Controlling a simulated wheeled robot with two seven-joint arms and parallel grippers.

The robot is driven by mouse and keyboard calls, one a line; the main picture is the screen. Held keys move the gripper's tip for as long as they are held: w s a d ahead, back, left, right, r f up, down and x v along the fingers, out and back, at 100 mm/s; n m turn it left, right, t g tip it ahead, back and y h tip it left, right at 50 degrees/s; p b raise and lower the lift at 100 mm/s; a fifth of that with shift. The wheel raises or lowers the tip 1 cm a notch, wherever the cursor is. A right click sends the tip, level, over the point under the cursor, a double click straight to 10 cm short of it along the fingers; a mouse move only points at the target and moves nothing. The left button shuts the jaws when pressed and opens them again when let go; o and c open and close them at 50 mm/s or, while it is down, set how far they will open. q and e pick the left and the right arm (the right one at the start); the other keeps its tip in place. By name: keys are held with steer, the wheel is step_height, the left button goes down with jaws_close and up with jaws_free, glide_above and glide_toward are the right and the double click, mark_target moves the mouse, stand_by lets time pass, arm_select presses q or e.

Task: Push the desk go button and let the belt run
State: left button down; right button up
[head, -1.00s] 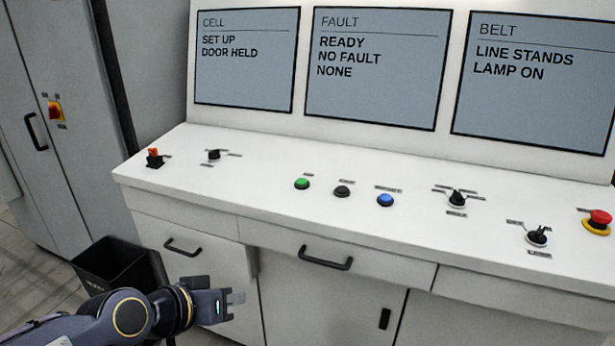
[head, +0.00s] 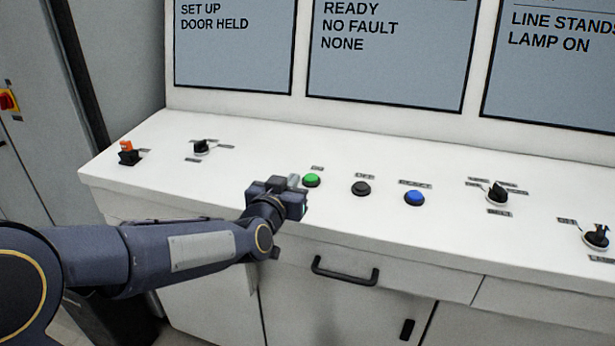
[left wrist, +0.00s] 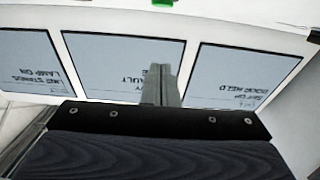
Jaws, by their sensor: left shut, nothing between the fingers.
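The desk (head: 250,150) has a white sloping top. A green button (head: 312,180) sits on it in the head view, under a small label too blurred to read surely. A sliver of green, apparently this button (left wrist: 162,3), shows at the top edge of the left wrist view. My left gripper (head: 294,181) is shut and empty, just left of the green button and close to it. I cannot tell whether its tips touch the desk. Its closed fingers also show in the left wrist view (left wrist: 160,80). The belt screen (head: 550,65) reads LINE STANDS, LAMP ON. My right gripper is not in view.
Right of the green button are a black button (head: 361,188) and a blue button (head: 414,198), then a rotary switch (head: 497,193) and another (head: 597,237). At left are an orange-topped switch (head: 127,152) and a black knob (head: 201,147). A drawer handle (head: 345,271) juts out below.

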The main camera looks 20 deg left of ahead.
arm_select(q)
steer(key=p, duration=0.1)
glide_above(307, 178)
steer(key=s, duration=0.3)
steer(key=shift+w+d+f, duration=0.25)
steer(key=shift+f, duration=0.2)
step_height(307, 178, down, 3)
steer(key=shift+w+r, duration=0.1)
steer(key=shift+f, duration=0.65)
